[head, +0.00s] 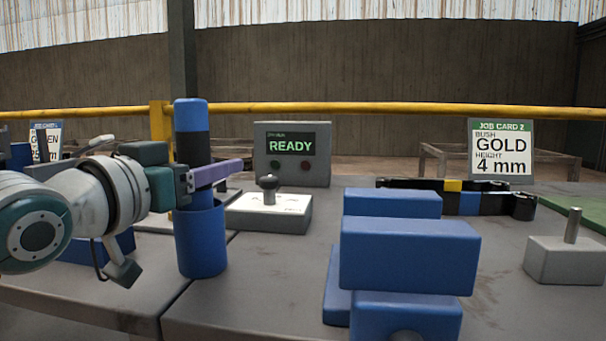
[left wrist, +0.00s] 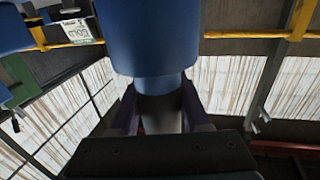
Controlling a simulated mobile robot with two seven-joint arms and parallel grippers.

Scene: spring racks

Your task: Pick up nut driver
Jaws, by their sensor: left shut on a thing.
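The nut driver (head: 191,115), taken to be the upright blue cylinder with a black band, stands with its lower end inside a wider blue cup-shaped holder (head: 201,245). In the left wrist view, which is upside down, my left gripper (left wrist: 160,112) has a finger on each side of the nut driver (left wrist: 160,85), and the holder (left wrist: 150,35) fills the top middle. The driver's lower end is hidden in the holder. My right gripper is not in view.
A control box (head: 292,152) reading READY stands behind a grey joystick box (head: 268,212). Stacked blue blocks (head: 408,252) stand right of the holder.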

